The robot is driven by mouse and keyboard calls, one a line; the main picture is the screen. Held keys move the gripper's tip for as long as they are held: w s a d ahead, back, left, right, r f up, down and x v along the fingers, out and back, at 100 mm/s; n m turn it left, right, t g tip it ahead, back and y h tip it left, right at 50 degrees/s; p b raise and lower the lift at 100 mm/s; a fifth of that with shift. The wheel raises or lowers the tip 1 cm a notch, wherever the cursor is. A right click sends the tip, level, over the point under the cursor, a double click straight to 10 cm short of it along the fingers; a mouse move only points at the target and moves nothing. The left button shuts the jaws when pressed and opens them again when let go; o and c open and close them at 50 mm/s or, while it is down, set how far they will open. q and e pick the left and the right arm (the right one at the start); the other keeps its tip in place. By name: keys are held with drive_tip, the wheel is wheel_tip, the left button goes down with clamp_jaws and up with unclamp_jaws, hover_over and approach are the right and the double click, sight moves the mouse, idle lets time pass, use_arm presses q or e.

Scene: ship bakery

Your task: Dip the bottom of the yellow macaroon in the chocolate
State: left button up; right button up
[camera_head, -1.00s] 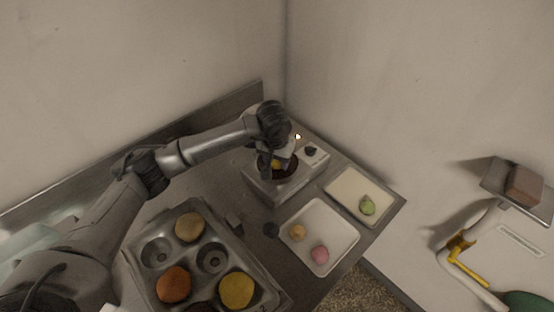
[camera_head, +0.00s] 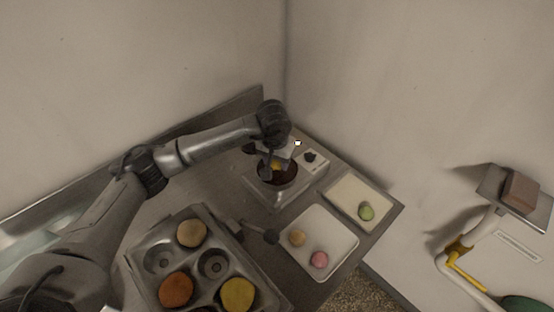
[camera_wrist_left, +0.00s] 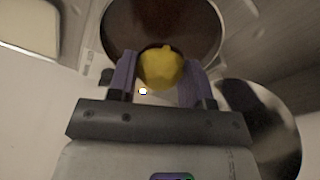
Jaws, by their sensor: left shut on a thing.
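My left gripper (camera_head: 274,164) is shut on the yellow macaroon (camera_head: 276,166) over the round pot of dark chocolate (camera_head: 287,177). In the left wrist view the yellow macaroon (camera_wrist_left: 160,68) sits between two purple fingers (camera_wrist_left: 161,80). The chocolate (camera_wrist_left: 183,22) shows behind it there, inside the pale round rim. The macaroon's underside is hidden, so I cannot tell whether it touches the chocolate. My right gripper is not in view.
A metal mould tray (camera_head: 215,249) with several coloured macaroons stands at the front left. A white tray (camera_head: 328,227) holds an orange and a pink macaroon. A cream tray (camera_head: 355,190) holds a green one.

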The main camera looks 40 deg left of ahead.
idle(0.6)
use_arm(q)
drive_tip(key=shift+r+p, duration=1.2)
drive_tip(key=shift+r, duration=0.75)
drive_tip(key=shift+r+p, duration=0.5)
drive_tip(key=shift+r, duration=0.55)
